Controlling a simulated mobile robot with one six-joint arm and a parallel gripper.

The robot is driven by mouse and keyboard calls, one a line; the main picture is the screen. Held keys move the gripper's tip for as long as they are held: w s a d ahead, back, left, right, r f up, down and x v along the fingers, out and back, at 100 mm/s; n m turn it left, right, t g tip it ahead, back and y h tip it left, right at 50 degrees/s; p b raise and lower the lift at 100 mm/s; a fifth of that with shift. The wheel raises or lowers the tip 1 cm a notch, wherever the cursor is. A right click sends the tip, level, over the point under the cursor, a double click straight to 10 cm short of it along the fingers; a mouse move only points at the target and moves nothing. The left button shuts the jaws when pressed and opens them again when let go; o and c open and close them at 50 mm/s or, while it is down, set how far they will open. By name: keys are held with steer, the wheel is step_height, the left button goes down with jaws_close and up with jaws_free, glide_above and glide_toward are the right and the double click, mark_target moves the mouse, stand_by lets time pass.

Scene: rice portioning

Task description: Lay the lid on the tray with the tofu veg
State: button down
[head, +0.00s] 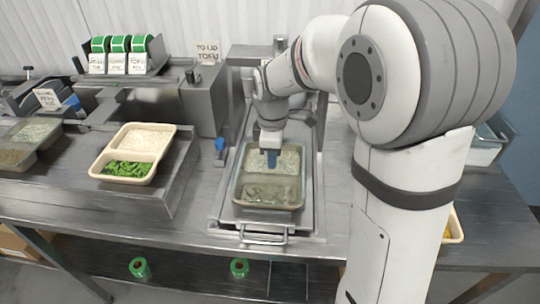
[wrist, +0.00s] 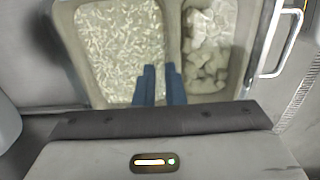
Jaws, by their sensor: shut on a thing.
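The tray (head: 268,207) sits in a metal holder at the middle of the bench. It has rice in the far part and pale tofu-like chunks in the near part; the wrist view shows rice on the left and chunks on the right. A clear, greyish lid (head: 287,163) covers it from above. I cannot tell whether the lid touches the rim all round. My gripper (head: 272,158) points down over the rice part, its blue fingers shut on the lid. The fingers also show in the wrist view (wrist: 159,70), where their grip point is unclear.
An open cream tray (head: 97,169) with rice and green vegetables stands on the left platform. Grey covered trays (head: 50,130) are at the far left. A sign (head: 208,52) stands behind. The holder has a front handle (head: 263,240). My arm hides much of the right side.

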steer(key=shift+f, duration=0.2)
stand_by(0.5)
steer(key=c, duration=0.9)
jaws_free()
steer(key=shift+c, duration=0.2)
steer(key=shift+r, duration=0.1)
steer(key=shift+r+p, duration=2.9)
steer(key=shift+r, duration=1.05)
steer(key=shift+s, duration=0.1)
steer(key=s+d+r+m+t, duration=0.1)
steer(key=s+d+m, duration=0.3)
steer(key=s+m, duration=0.4)
steer(key=s+d+r+m+t, duration=0.2)
steer(key=s+d+m, duration=0.3)
steer(key=s, duration=0.6)
steer(key=r+m, duration=0.1)
steer(key=m, duration=0.1)
steer(key=shift+m, duration=0.4)
